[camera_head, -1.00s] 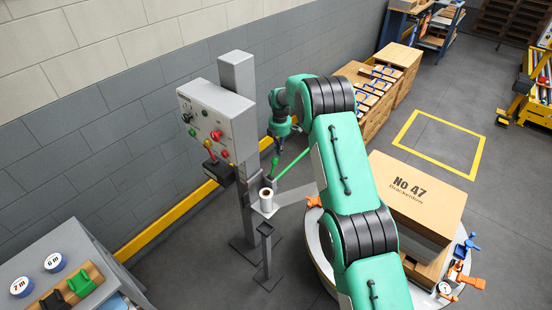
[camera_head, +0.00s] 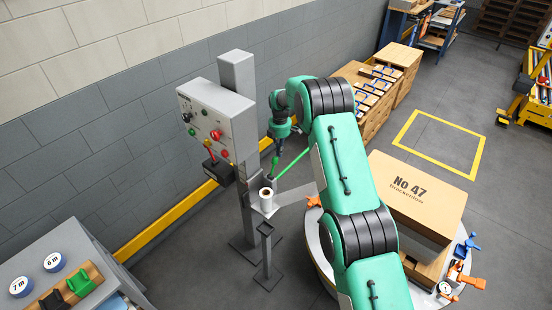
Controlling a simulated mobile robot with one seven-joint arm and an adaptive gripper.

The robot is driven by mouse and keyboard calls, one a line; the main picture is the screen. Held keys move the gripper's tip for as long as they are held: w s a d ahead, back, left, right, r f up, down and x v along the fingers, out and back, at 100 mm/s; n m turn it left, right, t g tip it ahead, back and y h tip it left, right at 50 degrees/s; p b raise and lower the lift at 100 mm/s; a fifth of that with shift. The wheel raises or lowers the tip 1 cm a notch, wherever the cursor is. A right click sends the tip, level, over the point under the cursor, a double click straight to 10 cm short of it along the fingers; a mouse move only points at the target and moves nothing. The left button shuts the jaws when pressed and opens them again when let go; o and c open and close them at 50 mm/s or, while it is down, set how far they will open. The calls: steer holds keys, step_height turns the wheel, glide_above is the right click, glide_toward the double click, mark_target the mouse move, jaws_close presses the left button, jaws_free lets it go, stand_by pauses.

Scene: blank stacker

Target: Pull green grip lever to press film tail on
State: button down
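The green grip lever (camera_head: 274,163) stands upright beside the machine column, above the small roll holder. A green bar (camera_head: 294,168) slants up to the right near it. My gripper (camera_head: 278,149) points down at the top of the lever, very close to it. The fingers are dark and small, so I cannot tell whether they touch the lever or are open or shut. A white film roll (camera_head: 266,193) stands on the holder below. The film tail cannot be made out; a flat grey strip (camera_head: 293,194) runs right from the roll towards the turntable.
The control box (camera_head: 217,120) with buttons is on the column to the left. A carton marked No 47 (camera_head: 416,193) stands on a round turntable (camera_head: 318,238) at right, with orange and blue clamps. A grey cabinet (camera_head: 62,262) is at lower left.

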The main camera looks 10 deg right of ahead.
mark_target(272, 171)
steer(key=shift+f+b, duration=0.5)
steer(key=shift+f, duration=1.25)
steer(key=shift+s+a, duration=0.15)
steer(key=shift+s+a+f+p, duration=0.15)
steer(key=shift+s+a+p, duration=0.05)
steer(key=shift+s+a, duration=0.85)
steer(key=shift+s+a+f+p, duration=0.1)
steer(key=shift+s+a+p, duration=0.05)
steer(key=shift+s+a, duration=0.9)
steer(key=shift+w+d, duration=0.1)
steer(key=w+d, duration=0.5)
steer(key=shift+r, duration=0.3)
steer(key=shift+r, duration=0.1)
